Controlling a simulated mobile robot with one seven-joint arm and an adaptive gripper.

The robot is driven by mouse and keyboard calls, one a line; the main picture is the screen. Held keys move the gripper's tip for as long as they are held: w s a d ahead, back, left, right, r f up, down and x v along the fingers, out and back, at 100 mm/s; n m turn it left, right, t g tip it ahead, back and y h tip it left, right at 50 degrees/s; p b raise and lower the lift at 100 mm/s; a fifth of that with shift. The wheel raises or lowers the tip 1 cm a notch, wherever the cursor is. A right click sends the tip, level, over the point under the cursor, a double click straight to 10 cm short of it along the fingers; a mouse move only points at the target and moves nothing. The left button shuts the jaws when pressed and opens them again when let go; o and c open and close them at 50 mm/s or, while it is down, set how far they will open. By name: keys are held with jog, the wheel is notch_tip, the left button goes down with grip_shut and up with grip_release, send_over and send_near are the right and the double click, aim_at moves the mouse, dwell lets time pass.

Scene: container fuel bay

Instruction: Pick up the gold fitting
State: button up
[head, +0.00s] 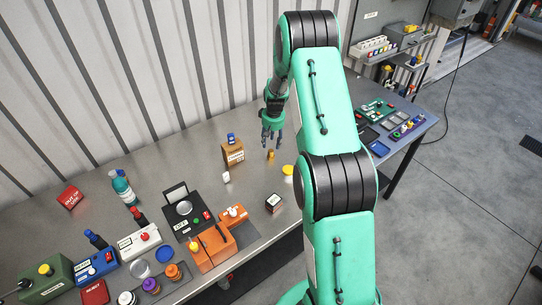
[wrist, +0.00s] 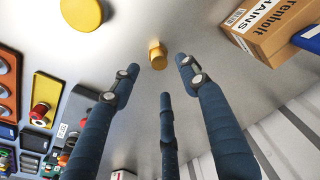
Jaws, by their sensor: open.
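The gold fitting (head: 271,154) is small and stands on the metal bench near its middle. In the wrist view the gold fitting (wrist: 157,54) lies just beyond the fingertips, between the left and right fingers and clear of them. My gripper (head: 272,141) is open and empty above the bench, close over the fitting in the head view. Its three dark blue fingers are spread in the wrist view (wrist: 155,82), and none touches the fitting.
A cardboard box (head: 233,153) with a blue item on top stands left of the fitting. Several devices, including an orange one (head: 212,248), crowd the bench's front left.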

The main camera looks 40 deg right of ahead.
aim_at(271, 150)
jog(key=shift+w+f, duration=0.2)
jog(key=shift+f, duration=1.2)
jog(key=shift+f, duration=0.2)
jog(key=shift+w+d+f+p, duration=0.15)
jog(key=shift+f+p, duration=0.15)
jog(key=shift+f, duration=0.9)
jog(key=shift+w+d+f+p, duration=0.15)
jog(key=shift+f+p, duration=0.1)
jog(key=shift+f, duration=0.9)
jog(key=shift+a, duration=0.1)
grip_shut()
jog(key=shift+r, duration=0.15)
